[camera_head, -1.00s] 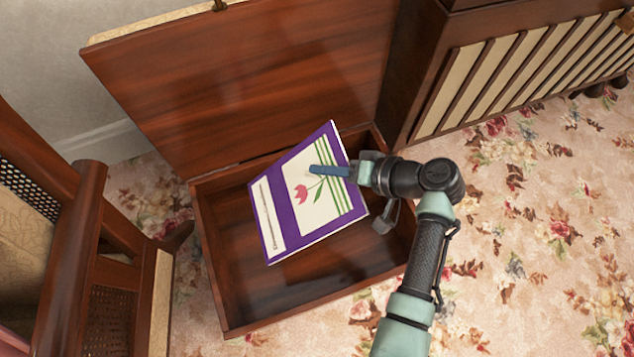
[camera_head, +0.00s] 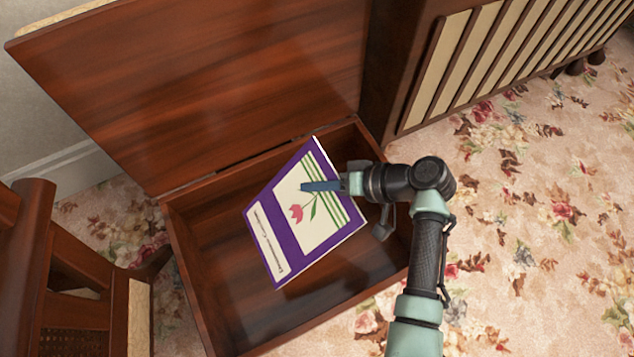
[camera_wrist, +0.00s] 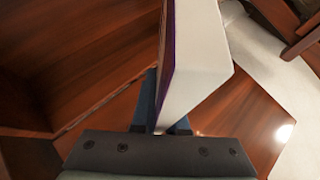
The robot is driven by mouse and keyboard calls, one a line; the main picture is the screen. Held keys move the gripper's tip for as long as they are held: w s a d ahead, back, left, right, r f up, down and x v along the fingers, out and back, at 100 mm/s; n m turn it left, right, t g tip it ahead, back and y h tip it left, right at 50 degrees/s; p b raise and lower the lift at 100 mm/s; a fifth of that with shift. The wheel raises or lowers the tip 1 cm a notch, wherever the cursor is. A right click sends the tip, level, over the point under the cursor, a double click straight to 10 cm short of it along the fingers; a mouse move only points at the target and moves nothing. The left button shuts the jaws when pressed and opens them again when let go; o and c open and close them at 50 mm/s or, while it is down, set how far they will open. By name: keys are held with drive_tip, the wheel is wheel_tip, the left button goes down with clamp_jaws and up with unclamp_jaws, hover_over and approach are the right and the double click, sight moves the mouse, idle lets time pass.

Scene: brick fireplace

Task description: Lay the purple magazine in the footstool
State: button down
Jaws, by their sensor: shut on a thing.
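The purple magazine (camera_head: 268,226) has a cream panel with a red tulip and green stripes. My gripper (camera_head: 322,186) is shut on its right part, with one blue finger across the cover. The magazine is tilted and held over the open box of the footstool (camera_head: 185,255). I cannot tell whether its lower edge touches the inside. In the wrist view the magazine (camera_wrist: 198,65) stands edge-on between the blue fingers (camera_wrist: 160,115). The footstool's lid (camera_head: 200,80) is raised at the back, and its dark wooden inside looks empty below the magazine.
A wooden chair (camera_head: 35,250) stands close on the left of the footstool. A dark wooden cabinet with a slatted cream front (camera_head: 480,60) is at the back right. The floral carpet (camera_head: 530,240) on the right is clear.

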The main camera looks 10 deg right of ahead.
wheel_tip(320, 180, down, 13)
drive_tip(key=b, duration=0.9)
drive_tip(key=shift+r+b, duration=0.2)
drive_tip(key=shift+b, duration=0.2)
drive_tip(key=c, duration=0.9)
unclamp_jaws()
drive_tip(key=shift+o, duration=0.2)
drive_tip(key=p+v, duration=0.7)
drive_tip(key=v, duration=0.6)
